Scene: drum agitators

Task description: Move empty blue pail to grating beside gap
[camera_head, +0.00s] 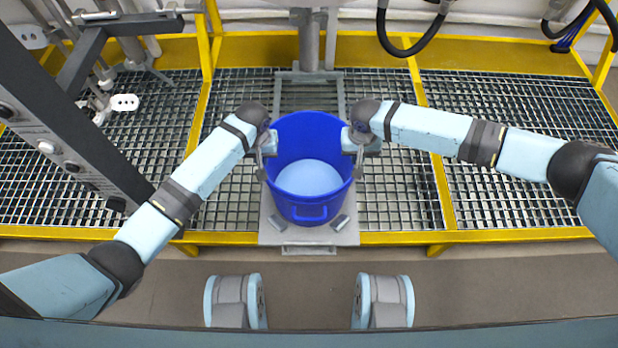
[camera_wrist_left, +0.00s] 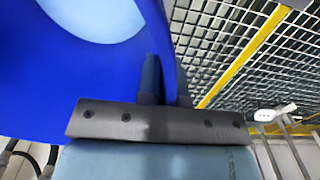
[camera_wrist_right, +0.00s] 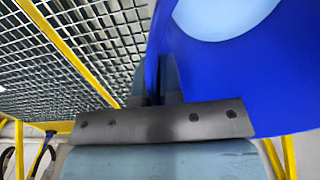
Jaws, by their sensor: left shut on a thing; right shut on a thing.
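The blue pail (camera_head: 309,205) stands upright in the middle of the head view, with a pale, empty-looking inside. It is over a grey plate (camera_head: 283,234) in the gap between the gratings; I cannot tell if it touches the plate. My left gripper (camera_head: 263,160) is shut on the pail's left side, and my right gripper (camera_head: 358,160) is shut on its right side. The pail wall fills much of the left wrist view (camera_wrist_left: 60,75) and the right wrist view (camera_wrist_right: 220,85). The fingertips are partly hidden in both wrist views.
Bare grating lies left (camera_head: 235,110) and right (camera_head: 510,105) of the gap, framed by yellow beams (camera_head: 520,235). A grey post (camera_head: 309,40) stands behind the pail. A dark frame (camera_head: 70,140) and pipework stand at the left. Black hoses (camera_head: 410,50) hang at the back right.

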